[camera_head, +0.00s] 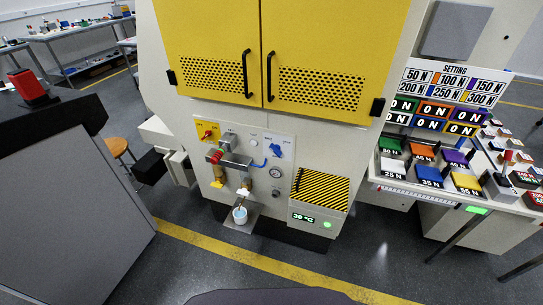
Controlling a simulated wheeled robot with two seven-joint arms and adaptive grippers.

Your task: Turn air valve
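A grey-white panel (260,140) on the front of the machine carries several valve-like parts. A blue handle (276,150) sits at its upper right, and a red knob on a yellow plate (207,131) at its upper left. A red handle (215,156) is on the metal fitting left of the middle, with a blue tube (260,164) to its right. A round gauge (275,173) is below the blue handle. The labels are too small to read, so I cannot tell which part is the air valve. Neither of my grippers is in view.
Yellow doors (285,50) with black handles are shut above the panel. A bench (455,190) with coloured weights stands right. A dark grey cabinet (70,200) stands left. The floor in front is clear.

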